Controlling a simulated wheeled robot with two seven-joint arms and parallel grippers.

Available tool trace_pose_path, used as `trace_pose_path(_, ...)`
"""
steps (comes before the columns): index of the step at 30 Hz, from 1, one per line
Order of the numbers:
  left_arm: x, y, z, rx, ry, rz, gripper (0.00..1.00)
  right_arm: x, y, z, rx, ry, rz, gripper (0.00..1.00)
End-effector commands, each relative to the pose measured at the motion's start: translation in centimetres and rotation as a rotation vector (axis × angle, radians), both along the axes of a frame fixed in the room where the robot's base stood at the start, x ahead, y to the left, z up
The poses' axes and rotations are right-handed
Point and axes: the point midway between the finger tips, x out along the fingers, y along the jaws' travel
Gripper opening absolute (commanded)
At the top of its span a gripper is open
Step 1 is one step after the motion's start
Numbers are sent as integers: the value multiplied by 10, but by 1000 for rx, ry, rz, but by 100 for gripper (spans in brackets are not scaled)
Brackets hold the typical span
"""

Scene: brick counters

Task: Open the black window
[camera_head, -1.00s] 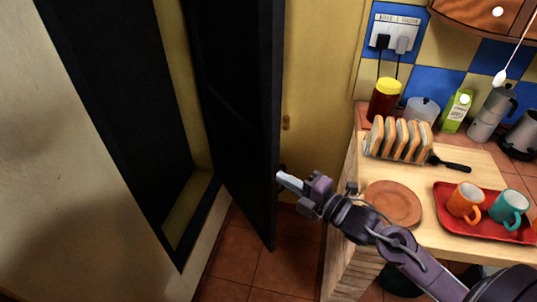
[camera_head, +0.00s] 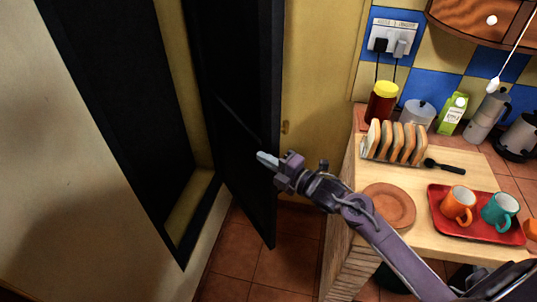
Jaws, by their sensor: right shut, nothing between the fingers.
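The black window (camera_head: 232,90) is a tall dark panel that stands swung out from its black frame (camera_head: 118,110) in the pale wall at the left. A wide gap shows between the panel and the frame. My right gripper (camera_head: 264,158) is shut and empty. Its tip overlaps the panel near its right edge in the picture; I cannot tell whether it touches. My left gripper is not in view.
At the right is a wooden counter (camera_head: 440,240) with a toast rack (camera_head: 393,141), a brown plate (camera_head: 388,206) and a red tray (camera_head: 478,233) with an orange mug (camera_head: 458,203) and a teal mug (camera_head: 499,210). Tiled floor (camera_head: 285,262) is clear between panel and counter.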

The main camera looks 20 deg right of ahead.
Motion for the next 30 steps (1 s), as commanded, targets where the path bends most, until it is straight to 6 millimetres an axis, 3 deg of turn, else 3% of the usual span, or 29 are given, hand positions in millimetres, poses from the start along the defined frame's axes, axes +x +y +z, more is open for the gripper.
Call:
trace_pose_path(14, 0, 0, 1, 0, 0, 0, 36, 1, -9, -1, 0, 0, -1, 0)
trace_pose_path(24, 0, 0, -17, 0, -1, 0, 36, 12, -68, -3, -4, -1, -2, 0)
trace_pose_path(30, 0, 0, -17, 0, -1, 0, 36, 13, -75, 0, 1, 1, 0, 0)
